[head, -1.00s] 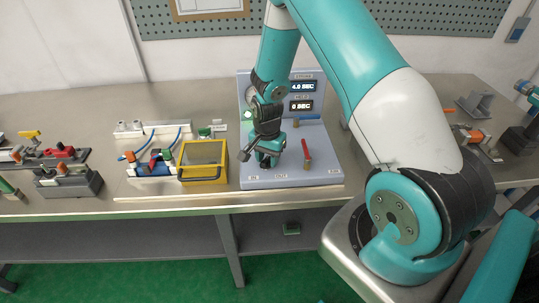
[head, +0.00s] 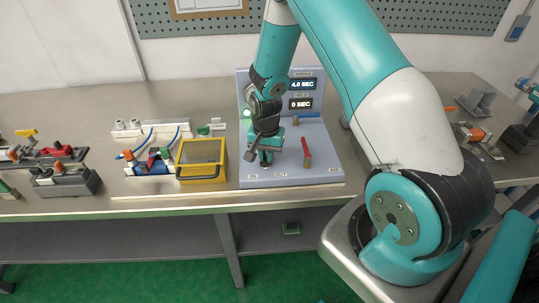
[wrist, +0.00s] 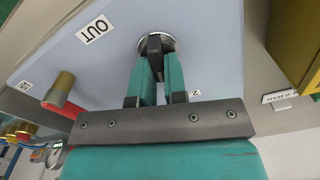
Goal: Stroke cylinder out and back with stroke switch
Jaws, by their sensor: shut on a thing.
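The stroke switch is a dark knob (wrist: 154,45) on a round silver base, set in a pale blue control panel (head: 325,165). My gripper (wrist: 158,62) is shut on this knob, with one teal finger on each side of it. An OUT label (wrist: 95,29) lies beside the knob in the wrist view. In the head view my gripper (head: 266,160) is low over the panel's front left part and hides most of the knob. The cylinder cannot be made out for certain.
A red lever (head: 306,148) on a brass post stands just right of my gripper. A yellow-framed box (head: 203,178) stands close left of the panel. The panel's displays (head: 301,95) read 4.0 SEC and 0 SEC.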

